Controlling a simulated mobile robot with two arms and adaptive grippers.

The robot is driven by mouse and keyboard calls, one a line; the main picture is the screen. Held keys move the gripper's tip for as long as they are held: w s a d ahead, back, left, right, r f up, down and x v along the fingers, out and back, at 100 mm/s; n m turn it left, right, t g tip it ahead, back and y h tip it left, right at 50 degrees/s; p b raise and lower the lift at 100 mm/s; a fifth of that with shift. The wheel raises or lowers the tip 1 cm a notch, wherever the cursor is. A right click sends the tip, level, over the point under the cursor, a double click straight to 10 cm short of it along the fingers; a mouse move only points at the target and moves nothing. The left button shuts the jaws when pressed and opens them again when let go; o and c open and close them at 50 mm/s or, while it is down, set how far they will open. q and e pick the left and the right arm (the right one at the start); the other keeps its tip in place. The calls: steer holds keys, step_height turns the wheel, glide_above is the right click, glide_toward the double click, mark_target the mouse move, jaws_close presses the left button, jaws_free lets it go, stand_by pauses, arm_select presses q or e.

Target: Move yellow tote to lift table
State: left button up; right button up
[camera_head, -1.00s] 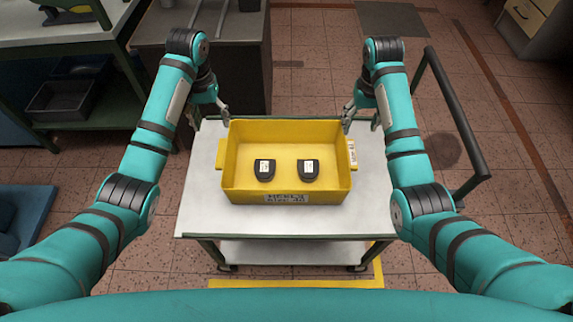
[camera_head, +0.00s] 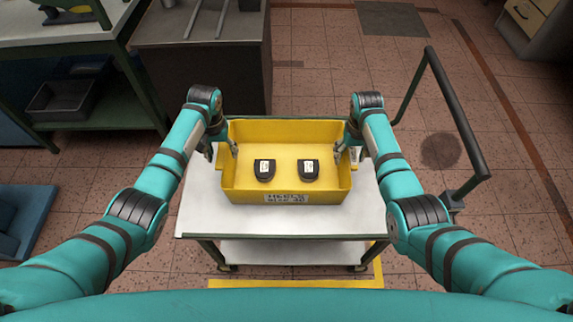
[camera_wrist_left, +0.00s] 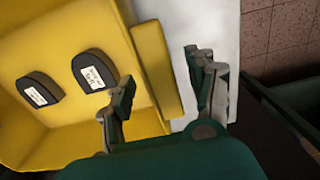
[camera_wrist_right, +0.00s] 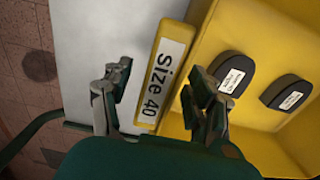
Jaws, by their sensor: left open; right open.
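The yellow tote (camera_head: 287,192) stands on a white-topped cart (camera_head: 205,215) and holds two dark heel pieces (camera_head: 265,170) (camera_head: 309,170) with white labels. My left gripper (camera_head: 221,153) is open, its fingers either side of the tote's left side. In the left wrist view the tote's side ledge (camera_wrist_left: 158,82) lies between the open fingers (camera_wrist_left: 158,75). My right gripper (camera_head: 349,153) is open, straddling the tote's right side. In the right wrist view the ledge labelled "Size 40" (camera_wrist_right: 163,85) lies between its fingers (camera_wrist_right: 156,82). I cannot tell which surface is the lift table.
A dark grey table (camera_head: 200,40) stands behind the cart. A green bench (camera_head: 105,110) with a black bin (camera_head: 64,100) is at the back left. A dark rail (camera_head: 455,115) rises at the right. Tiled floor is open at the back right.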

arm_select(q)
jaws_close()
arm_select(e)
jaws_close()
arm_select(q)
steer(key=shift+r, duration=0.1)
